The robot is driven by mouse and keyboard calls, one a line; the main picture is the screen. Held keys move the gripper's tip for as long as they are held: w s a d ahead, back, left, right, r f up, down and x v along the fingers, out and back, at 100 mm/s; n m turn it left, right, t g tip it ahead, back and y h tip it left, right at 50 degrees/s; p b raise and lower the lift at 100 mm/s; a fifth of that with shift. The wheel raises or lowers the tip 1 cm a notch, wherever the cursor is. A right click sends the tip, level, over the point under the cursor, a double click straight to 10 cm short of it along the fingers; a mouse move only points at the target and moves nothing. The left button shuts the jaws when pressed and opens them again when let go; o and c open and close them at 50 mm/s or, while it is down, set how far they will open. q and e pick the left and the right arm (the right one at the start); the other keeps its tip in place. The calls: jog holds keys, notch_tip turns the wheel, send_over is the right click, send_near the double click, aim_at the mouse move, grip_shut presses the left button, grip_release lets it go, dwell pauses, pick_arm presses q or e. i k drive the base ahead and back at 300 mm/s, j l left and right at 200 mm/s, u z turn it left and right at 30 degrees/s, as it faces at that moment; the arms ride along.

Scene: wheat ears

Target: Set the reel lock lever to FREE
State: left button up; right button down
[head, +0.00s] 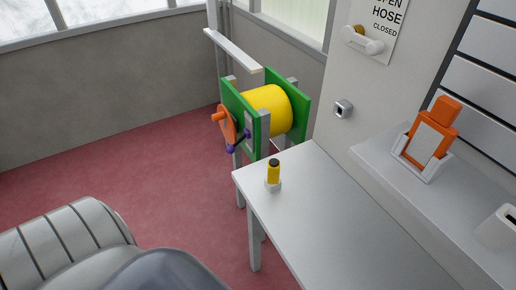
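The reel stands beyond the table, left of the wall, with a yellow drum (267,108) between two green side plates (299,118). An orange crank (228,125) is on its near left face. A small dark lever with purple ends (238,143) sits beside the crank, tilted, its lower end to the left. I take it for the lock lever. A pale plate (249,131) is behind it; any FREE marking is too small to read. Neither of my grippers is in view.
A white table (328,212) carries a yellow, black-topped cylinder (273,172) in a white holder. A shelf on the right holds an orange bottle-like object (431,136). A hose valve handle (363,40) is on the wall. The red floor (165,165) left of the reel is clear.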

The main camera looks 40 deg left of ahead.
aim_at(230, 149)
jog(key=j+u, duration=0.15)
jog(key=u, duration=0.25)
jog(key=k+j+u, duration=0.1)
jog(key=u, duration=0.3)
jog(key=j+u, duration=0.25)
jog(key=u, duration=0.2)
